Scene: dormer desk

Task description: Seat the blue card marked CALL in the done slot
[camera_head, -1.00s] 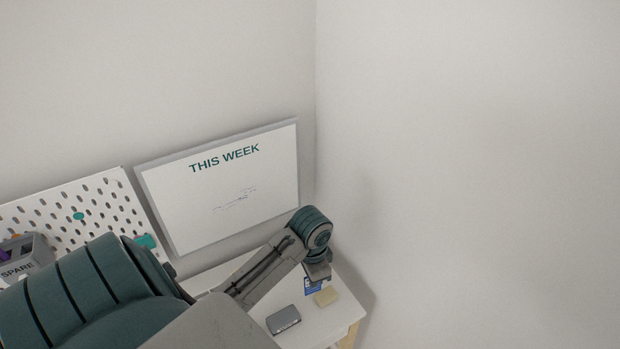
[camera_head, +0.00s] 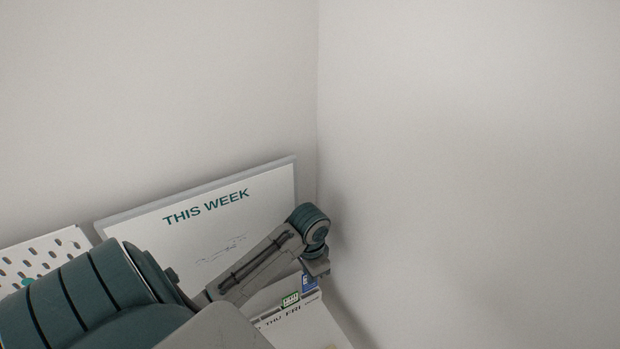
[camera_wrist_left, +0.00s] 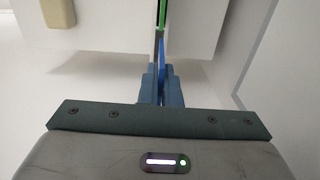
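My left gripper (camera_head: 316,272) hangs at the right end of the THIS WEEK board in the head view. A blue card (camera_head: 309,283) shows just below it; its marking is too small to read. In the left wrist view, the fingers of this gripper (camera_wrist_left: 161,88) are closed on the blue card (camera_wrist_left: 162,58), seen edge-on between them. A green card (camera_head: 290,299) stands just left of the blue one, by a white strip lettered THU and FRI (camera_head: 283,318). A green edge (camera_wrist_left: 162,14) also shows beyond the blue card in the wrist view. I cannot identify the done slot. My right gripper is not in view.
The THIS WEEK board (camera_head: 207,209) leans at the wall behind my left arm. A white pegboard (camera_head: 45,253) is at the left. A pale yellow block (camera_wrist_left: 60,13) lies on the white surface in the wrist view. A bare wall stands close to the right.

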